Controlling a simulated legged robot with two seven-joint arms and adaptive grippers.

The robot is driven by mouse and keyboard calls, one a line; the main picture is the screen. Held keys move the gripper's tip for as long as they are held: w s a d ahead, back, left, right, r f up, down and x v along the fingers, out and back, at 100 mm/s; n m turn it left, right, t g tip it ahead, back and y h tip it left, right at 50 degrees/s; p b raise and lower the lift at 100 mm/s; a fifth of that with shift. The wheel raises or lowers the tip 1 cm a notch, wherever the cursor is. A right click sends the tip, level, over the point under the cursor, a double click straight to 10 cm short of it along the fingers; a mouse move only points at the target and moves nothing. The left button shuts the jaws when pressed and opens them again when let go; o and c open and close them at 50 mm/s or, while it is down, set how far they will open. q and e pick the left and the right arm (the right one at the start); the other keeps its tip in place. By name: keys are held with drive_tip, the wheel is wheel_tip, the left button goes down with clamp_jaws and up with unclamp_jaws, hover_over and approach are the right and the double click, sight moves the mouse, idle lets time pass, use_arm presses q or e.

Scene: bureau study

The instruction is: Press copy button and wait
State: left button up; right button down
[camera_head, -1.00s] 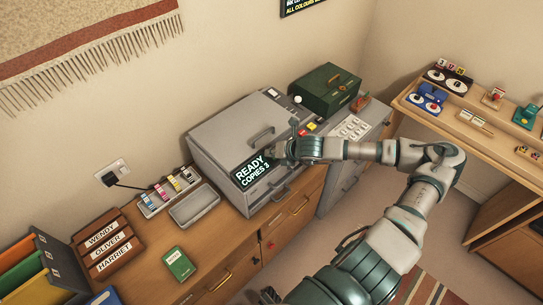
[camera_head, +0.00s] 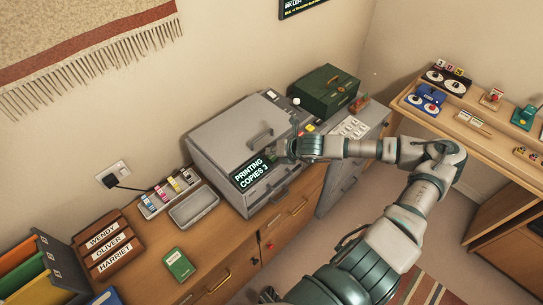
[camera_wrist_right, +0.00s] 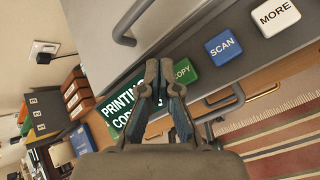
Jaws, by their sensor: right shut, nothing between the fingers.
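The grey copier (camera_head: 235,135) stands on the wooden cabinet. Its dark display (camera_head: 253,172) reads "PRINTING COPIES 3". My right gripper (camera_head: 272,152) is shut and empty at the copier's front panel, beside the display. In the right wrist view, the gripper's fingertips (camera_wrist_right: 160,65) are in front of the panel, next to the green copy button (camera_wrist_right: 184,71), which they partly cover. I cannot tell whether they touch it. A blue scan button (camera_wrist_right: 222,48) and a white more button (camera_wrist_right: 275,14) sit further along. My left gripper is not in view.
A grey tray (camera_head: 194,207), a cartridge rack (camera_head: 168,192), a green booklet (camera_head: 179,264) and a name rack (camera_head: 108,247) lie left of the copier. A shelf with small items (camera_head: 480,130) is at right.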

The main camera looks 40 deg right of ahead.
sight(272, 159)
drive_tip(key=shift+d+f, duration=0.1)
drive_tip(key=shift+d, duration=0.1)
drive_tip(key=shift+d+r, duration=0.1)
drive_tip(key=shift+r, duration=0.1)
drive_tip(key=r+p, duration=0.1)
drive_tip(key=r, duration=0.1)
drive_tip(key=r+p, duration=0.1)
drive_tip(key=r, duration=0.2)
drive_tip(key=shift+a+r+p, duration=0.2)
drive_tip(key=shift+r+p, duration=0.1)
drive_tip(key=shift+p, duration=0.1)
drive_tip(key=shift+d, duration=0.1)
